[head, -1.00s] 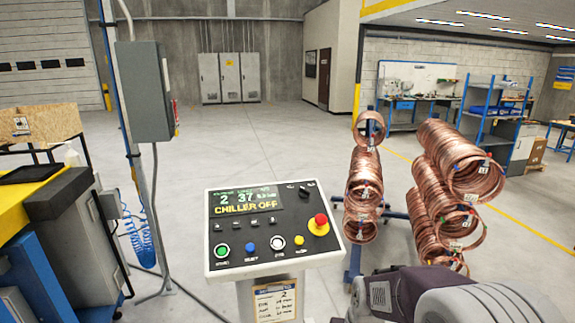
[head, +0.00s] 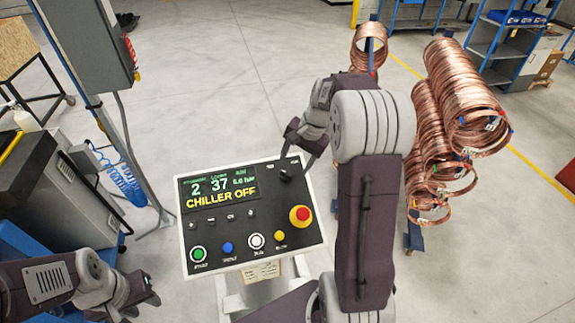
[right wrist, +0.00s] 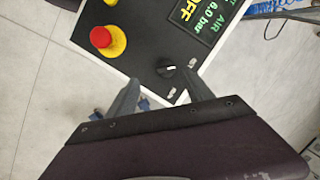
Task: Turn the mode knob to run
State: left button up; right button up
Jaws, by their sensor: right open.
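The control panel (head: 262,252) stands in the middle of the head view, its display (head: 217,185) reading CHILLER OFF. The black mode knob (head: 286,174) is at its upper right, between small labels too small to read. In the right wrist view the knob (right wrist: 166,71) has a white pointer mark. My right gripper (head: 303,143) is just above the knob. In the right wrist view its open fingers (right wrist: 160,79) sit either side of the knob, apart from it. My left gripper (head: 146,298) is at the lower left, away from the panel; its opening is unclear.
A red emergency button (head: 300,214) on a yellow base sits below the knob. Several coloured buttons line the panel's lower edge. Copper coils (head: 455,95) hang on a rack at the right. A grey box (head: 85,40) on a post stands at the left.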

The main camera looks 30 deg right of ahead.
aim_at(287, 173)
jog(key=w+f, duration=0.1)
jog(key=f, duration=0.1)
jog(key=w+f+p, duration=0.1)
jog(key=w+f, duration=0.2)
jog(key=f, duration=0.1)
jog(key=shift+w+a+f, duration=0.15)
jog(key=shift+a+f, duration=0.1)
jog(key=shift+f, duration=0.15)
jog(key=shift+d+f+p, duration=0.1)
jog(key=shift+f+p, duration=0.15)
jog(key=shift+p, duration=0.05)
jog(key=shift+s+r, duration=0.25)
jog(key=shift+s, duration=0.35)
jog(key=shift+s+a+r, duration=0.1)
jog(key=shift+s+a, duration=0.1)
jog(key=shift+c, duration=0.7)
jog(key=c, duration=0.5)
jog(key=shift+w+a, duration=0.1)
jog(key=shift+w, duration=0.2)
grip_shut()
pick_arm(q)
jog(key=shift+w+d+r, duration=0.1)
jog(key=shift+w+r, duration=0.6)
jog(key=shift+r, duration=0.2)
